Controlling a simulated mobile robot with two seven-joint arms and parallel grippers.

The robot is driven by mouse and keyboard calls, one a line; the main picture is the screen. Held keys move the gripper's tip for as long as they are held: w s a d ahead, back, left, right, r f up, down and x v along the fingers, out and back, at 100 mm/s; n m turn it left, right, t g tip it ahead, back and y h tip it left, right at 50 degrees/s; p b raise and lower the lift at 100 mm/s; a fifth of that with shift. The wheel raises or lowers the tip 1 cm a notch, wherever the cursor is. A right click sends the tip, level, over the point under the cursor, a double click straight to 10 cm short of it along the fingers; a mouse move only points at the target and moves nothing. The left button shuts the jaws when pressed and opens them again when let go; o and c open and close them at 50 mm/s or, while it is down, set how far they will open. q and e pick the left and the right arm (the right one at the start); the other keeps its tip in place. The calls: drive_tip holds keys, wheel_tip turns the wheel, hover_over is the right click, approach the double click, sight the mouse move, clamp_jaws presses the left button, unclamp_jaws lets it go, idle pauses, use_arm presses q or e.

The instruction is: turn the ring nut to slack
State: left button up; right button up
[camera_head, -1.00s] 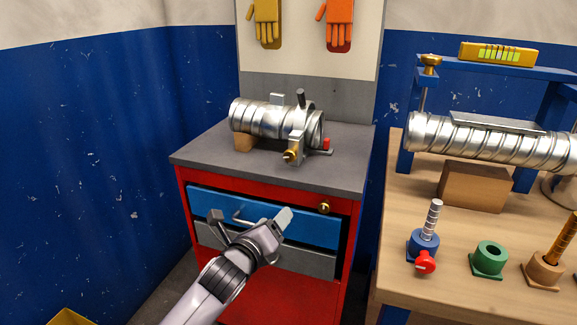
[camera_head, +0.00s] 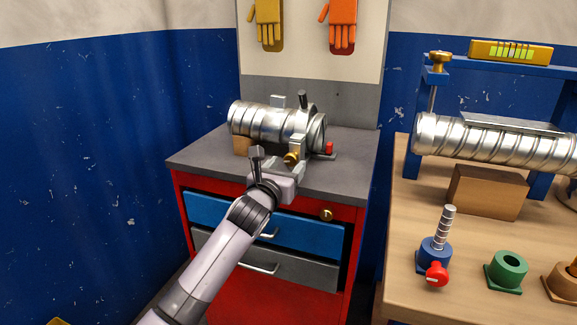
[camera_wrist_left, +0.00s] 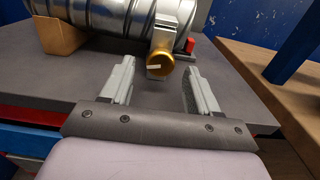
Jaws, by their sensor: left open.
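The ring nut is most likely the brass knob (camera_head: 291,158) on the front of the clamp on the short spiral duct (camera_head: 262,121), which lies on the grey cabinet top. In the left wrist view the brass knob (camera_wrist_left: 160,65) has a pale mark on its face. My left gripper (camera_head: 277,160) is open, with its fingers just in front of the knob. In the left wrist view the gap between the fingers (camera_wrist_left: 158,88) is empty, and the knob sits beyond the fingertips, not between them. My right gripper is not in view.
A red peg (camera_head: 329,148) stands right of the clamp. A wooden block (camera_head: 241,145) props the duct's left end. The right workbench (camera_head: 430,190) holds a longer duct (camera_head: 490,145), a blue fixture (camera_head: 433,256) and a green socket (camera_head: 507,268).

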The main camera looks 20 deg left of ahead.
use_arm(q)
drive_tip(key=shift+w, duration=1)
drive_tip(key=c, duration=1)
drive_tip(key=shift+c, duration=0.2)
drive_tip(key=shift+n, duration=0.3)
